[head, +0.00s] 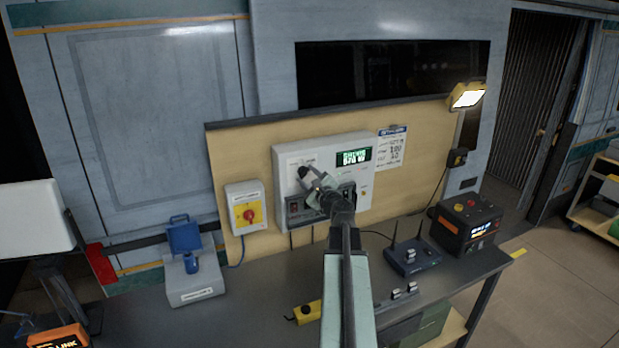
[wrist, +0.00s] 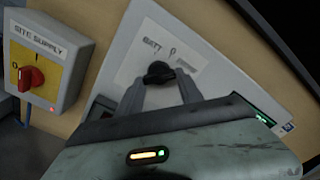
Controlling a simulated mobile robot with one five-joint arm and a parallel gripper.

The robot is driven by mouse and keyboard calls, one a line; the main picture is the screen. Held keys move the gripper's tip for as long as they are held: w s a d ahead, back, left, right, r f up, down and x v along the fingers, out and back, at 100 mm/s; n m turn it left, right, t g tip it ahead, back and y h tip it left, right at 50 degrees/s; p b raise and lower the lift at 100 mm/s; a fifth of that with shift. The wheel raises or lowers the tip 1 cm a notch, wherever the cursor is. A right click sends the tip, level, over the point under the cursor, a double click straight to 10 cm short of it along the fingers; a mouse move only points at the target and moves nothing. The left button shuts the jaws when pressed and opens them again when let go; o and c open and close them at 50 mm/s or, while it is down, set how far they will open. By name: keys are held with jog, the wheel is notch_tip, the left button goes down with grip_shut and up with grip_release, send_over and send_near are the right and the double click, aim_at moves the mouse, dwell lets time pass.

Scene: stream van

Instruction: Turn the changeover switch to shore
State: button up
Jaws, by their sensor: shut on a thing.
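The changeover switch is a black knob (wrist: 159,71) on a white label plate on the pale grey panel (head: 322,148). In the wrist view the plate reads "BATT" on the left and "0" at the middle; the word on the right is too blurred to read. My gripper (wrist: 160,82) is shut on the knob, with one grey finger on each side. In the head view my gripper (head: 305,178) reaches up to the panel's left part, and my arm covers its lower part. I cannot tell which mark the knob points at.
A yellow "SITE SUPPLY" box (wrist: 48,66) with a red knob is left of the panel, also in the head view (head: 245,208). A green display (head: 354,157) is lit on the panel. A router (head: 415,257) and black power unit (head: 466,226) stand on the bench.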

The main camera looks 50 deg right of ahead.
dwell(0.5)
jog(key=o, duration=1.4)
jog(key=shift+s, duration=0.1)
jog(key=v, duration=0.7)
jog(key=shift+s+a, duration=0.15)
jog(key=shift+s, duration=0.15)
jog(key=shift+w, duration=0.1)
